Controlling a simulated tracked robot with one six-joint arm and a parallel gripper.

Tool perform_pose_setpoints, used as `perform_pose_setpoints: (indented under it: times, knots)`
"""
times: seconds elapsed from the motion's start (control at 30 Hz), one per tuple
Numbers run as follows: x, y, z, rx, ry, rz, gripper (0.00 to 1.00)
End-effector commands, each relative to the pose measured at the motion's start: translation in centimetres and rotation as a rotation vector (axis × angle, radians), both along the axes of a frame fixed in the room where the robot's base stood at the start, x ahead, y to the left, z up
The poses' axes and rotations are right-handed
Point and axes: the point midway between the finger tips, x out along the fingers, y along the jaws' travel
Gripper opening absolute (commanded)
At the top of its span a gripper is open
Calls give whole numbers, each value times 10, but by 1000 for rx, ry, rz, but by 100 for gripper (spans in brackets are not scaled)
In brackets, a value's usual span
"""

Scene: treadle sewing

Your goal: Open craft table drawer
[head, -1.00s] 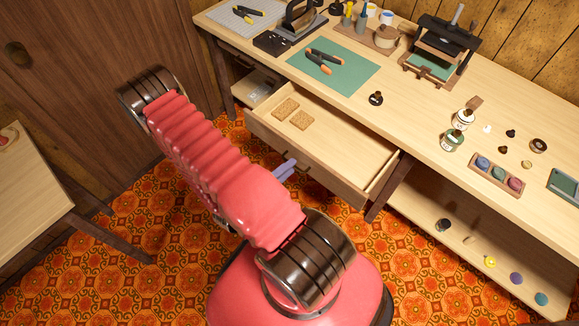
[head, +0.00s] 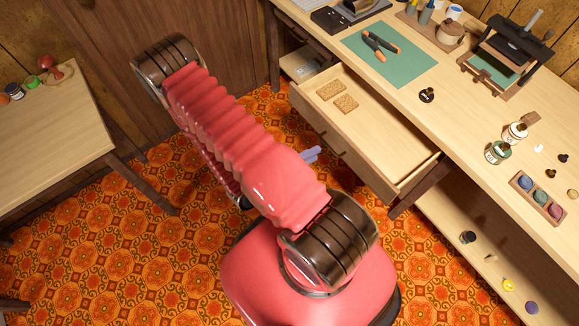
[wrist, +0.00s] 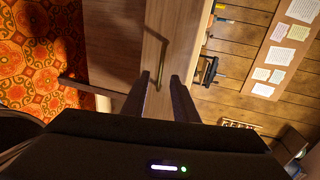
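The craft table (head: 455,105) runs along the right of the head view. Its wide drawer (head: 385,135) stands pulled out, with two tan cork-like pieces inside. Small dark handles (head: 341,153) show on its front. My gripper's pale bluish fingers (head: 311,154) are just in front of the drawer front, with a small gap between. My arm hides part of the gripper. In the wrist view my gripper (wrist: 160,76) is open. A brass handle (wrist: 163,50) on a wooden front appears between the two fingertips; whether it lies between them or beyond them I cannot tell.
A smaller side compartment (head: 306,64) sits left of the drawer. A green mat (head: 400,68) with pliers, a press and bottles lie on the tabletop. A lower shelf (head: 450,215) holds small round items. Another table (head: 60,125) stands at left. Patterned floor between is clear.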

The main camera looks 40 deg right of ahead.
Motion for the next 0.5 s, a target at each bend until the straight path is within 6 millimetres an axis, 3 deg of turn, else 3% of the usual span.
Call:
perform_pose_setpoints:
  times: [0.5]
  knots:
    - [6,49,10,0,-2,4,26]
